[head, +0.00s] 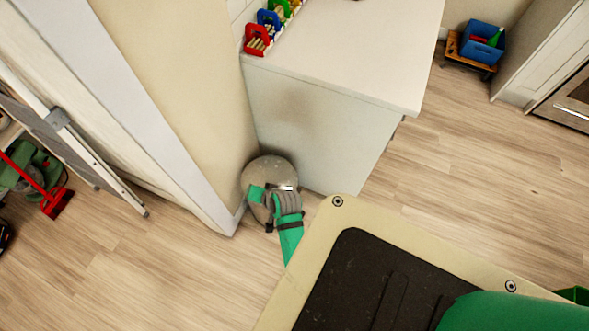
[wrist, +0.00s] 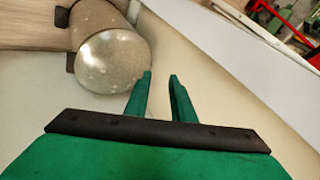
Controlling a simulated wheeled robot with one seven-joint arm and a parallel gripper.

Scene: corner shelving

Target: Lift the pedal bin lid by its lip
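The pedal bin (wrist: 97,22) is a grey metal cylinder with a round, speckled lid (wrist: 112,66), which looks closed. In the head view the bin's lid (head: 270,168) shows in the corner between the wall and the white cabinet, partly hidden by my arm. My gripper (wrist: 160,78) has two green fingers that stand apart with nothing between them. In the wrist view the fingertips are just to the right of the lid's edge and appear not to touch it. Dark parts stick out at the bin's sides; I cannot tell which part is the lip.
The white cabinet (head: 330,120) stands to the right of the bin and the beige wall (head: 170,80) to its left. Small coloured bins (head: 268,22) sit on the cabinet. A stepladder (head: 85,150) leans at the left. Open wood floor (head: 470,150) lies to the right.

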